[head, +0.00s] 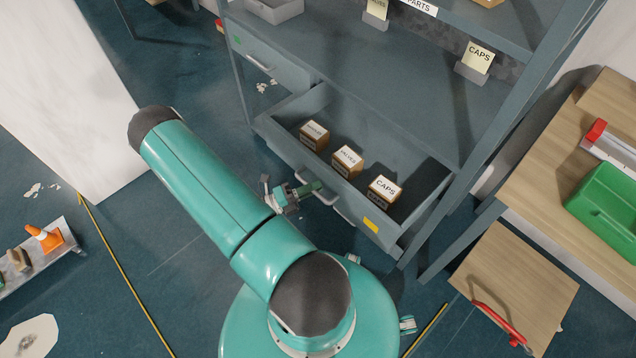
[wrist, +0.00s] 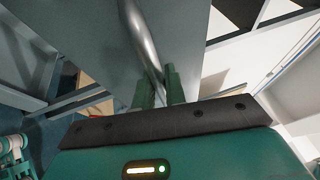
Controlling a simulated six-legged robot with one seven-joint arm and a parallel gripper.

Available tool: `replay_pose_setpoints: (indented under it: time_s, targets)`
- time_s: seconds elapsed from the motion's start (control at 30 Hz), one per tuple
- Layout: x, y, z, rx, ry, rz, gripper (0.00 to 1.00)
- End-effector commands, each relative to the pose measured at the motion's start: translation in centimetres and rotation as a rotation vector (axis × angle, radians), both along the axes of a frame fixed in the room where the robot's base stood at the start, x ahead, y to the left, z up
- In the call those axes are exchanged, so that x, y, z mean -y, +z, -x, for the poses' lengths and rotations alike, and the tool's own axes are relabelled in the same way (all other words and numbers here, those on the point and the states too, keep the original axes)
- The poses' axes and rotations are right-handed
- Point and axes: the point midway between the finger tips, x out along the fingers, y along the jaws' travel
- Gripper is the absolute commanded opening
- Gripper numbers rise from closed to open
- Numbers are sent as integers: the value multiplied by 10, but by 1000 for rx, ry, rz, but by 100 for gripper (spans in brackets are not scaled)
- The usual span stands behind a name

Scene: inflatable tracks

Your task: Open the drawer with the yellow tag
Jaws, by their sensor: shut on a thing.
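The drawer with the yellow tag (head: 371,224) is the lower grey drawer (head: 345,190) of the shelf unit. It stands pulled out, with its inside showing. Three small labelled boxes stand in it, one marked CAPS (head: 384,190). My gripper (head: 314,188) is at the drawer's front, left of the yellow tag. In the wrist view my green fingers (wrist: 158,88) are shut on the drawer's metal handle (wrist: 143,38). The exact contact is partly hidden in the head view.
Another drawer (head: 275,62) with a green tag (head: 237,40) is shut at the upper left. A wooden stool-like board (head: 515,285) with a red bar stands at the lower right, near a green bin (head: 608,200).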

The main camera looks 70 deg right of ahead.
Motion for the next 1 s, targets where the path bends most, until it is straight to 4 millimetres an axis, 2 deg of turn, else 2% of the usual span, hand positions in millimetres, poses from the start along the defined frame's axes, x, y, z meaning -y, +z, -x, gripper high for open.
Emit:
replay_pose_setpoints:
  time_s: [0.27, 0.3, 0.33, 0.37, 0.73, 0.87, 1.0]
  targets:
    - [0, 0, 0, 1, 1, -1, 0]
    - [0, 0, 0, 0, 1, -1, 14]
    - [0, 0, 0, 1, 1, -1, 20]
    - [0, 0, 0, 1, 1, -1, 21]
    - [-5, -1, -5, 1, 1, -1, 21]
    - [-17, -5, -19, 2, 3, -2, 21]
    - [-38, -10, -40, 3, 4, -1, 21]
